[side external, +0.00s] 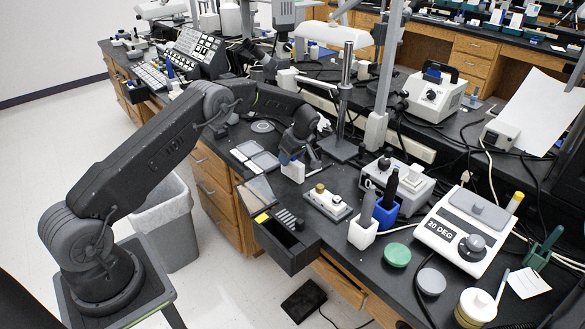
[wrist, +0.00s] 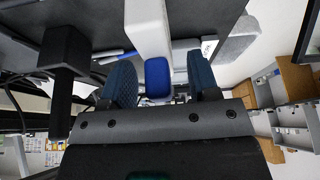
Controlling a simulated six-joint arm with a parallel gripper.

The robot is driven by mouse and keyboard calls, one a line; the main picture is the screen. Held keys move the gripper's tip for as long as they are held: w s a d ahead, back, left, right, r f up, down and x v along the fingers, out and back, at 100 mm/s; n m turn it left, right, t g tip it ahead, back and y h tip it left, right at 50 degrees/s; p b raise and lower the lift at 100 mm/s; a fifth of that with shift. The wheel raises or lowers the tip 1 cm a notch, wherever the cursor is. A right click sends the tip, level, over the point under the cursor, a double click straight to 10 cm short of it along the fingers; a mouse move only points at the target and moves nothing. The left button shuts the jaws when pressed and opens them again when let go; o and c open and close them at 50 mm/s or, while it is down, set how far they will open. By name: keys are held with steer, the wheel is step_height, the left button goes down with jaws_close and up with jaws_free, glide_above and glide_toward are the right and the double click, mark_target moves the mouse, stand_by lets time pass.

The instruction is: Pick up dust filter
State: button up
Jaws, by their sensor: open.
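I cannot tell for certain which thing is the dust filter. A small white block with a blue part (side external: 293,170) stands on the black bench, just below my gripper (side external: 292,156) in the side view. In the wrist view, a white upright piece (wrist: 148,28) with a blue end (wrist: 158,76) shows between the two dark blue fingers of my gripper (wrist: 161,84). The fingers are apart, with visible gaps on both sides of the blue end. My gripper body hides the lower part of the scene in the wrist view.
A metal stand (side external: 344,110) rises right behind my gripper. Flat grey trays (side external: 247,149) lie to the left. A white switch box (side external: 327,203) and an open black drawer (side external: 287,244) are in front. A white hot plate (side external: 467,232) is at right.

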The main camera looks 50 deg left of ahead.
steer(key=shift+a+f, duration=0.1)
steer(key=shift+f, duration=0.1)
steer(key=shift+c, duration=0.4)
jaws_close()
steer(key=shift+r, duration=0.15)
